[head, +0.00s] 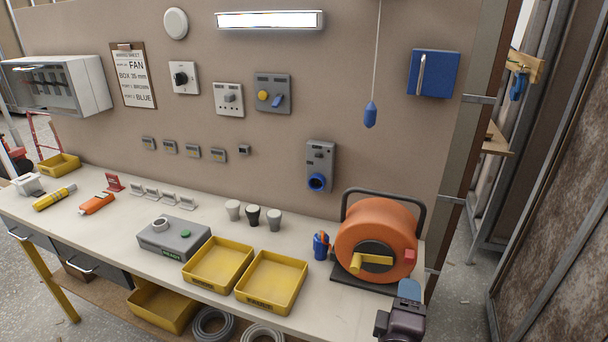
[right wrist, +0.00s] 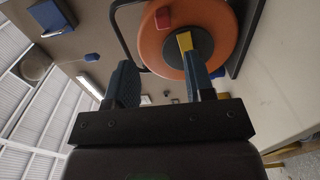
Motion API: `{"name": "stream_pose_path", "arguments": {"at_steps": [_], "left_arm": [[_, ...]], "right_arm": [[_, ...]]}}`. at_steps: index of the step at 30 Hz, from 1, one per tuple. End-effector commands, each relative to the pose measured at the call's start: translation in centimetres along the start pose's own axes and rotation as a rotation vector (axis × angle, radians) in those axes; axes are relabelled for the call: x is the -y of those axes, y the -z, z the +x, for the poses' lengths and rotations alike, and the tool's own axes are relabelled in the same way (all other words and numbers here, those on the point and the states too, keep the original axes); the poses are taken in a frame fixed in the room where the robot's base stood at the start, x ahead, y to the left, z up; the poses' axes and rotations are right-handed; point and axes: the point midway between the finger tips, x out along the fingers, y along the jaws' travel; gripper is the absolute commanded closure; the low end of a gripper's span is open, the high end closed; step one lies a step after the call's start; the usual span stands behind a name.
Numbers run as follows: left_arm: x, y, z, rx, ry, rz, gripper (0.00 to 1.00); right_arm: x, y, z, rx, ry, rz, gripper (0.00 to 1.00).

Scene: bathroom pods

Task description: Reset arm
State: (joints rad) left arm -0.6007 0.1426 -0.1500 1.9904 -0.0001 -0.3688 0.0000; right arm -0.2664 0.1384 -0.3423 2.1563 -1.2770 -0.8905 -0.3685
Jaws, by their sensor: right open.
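My right gripper (head: 409,290) is at the lower right of the head view, in front of the workbench's right end. It is open and holds nothing that I can see. In the right wrist view its two blue-grey fingers stand apart (right wrist: 160,82), with the orange cable reel (right wrist: 155,28) beyond them. The reel (head: 376,218) stands on the bench just behind the gripper, with a yellow crank (head: 372,264) on its front. I cannot tell the exact gap between gripper and reel. My left gripper is not in view.
Switches, sockets and a blue box (head: 434,73) are on the wall behind. Floor shows to the right of the bench.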

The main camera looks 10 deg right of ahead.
Motion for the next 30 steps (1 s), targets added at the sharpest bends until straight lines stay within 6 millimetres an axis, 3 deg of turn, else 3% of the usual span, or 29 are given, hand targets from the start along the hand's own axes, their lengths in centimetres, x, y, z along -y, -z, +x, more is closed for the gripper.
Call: {"name": "stream_pose_path", "arguments": {"at_steps": [8, 15, 21, 30], "left_arm": [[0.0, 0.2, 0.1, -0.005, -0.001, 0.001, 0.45], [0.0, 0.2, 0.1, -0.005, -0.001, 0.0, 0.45], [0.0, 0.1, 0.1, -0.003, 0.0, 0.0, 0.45], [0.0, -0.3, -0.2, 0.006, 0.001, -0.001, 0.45]], "right_arm": [[3.2, -4.3, -1.4, 0.126, 0.243, 0.245, 0.51], [7.4, -8.5, -5.5, 0.313, 0.606, 0.57, 0.51], [9.2, -9.9, -9.6, 0.429, 0.854, 0.751, 0.51], [9.9, -10.5, -13.6, 0.524, 1.078, 0.882, 0.51]]}}
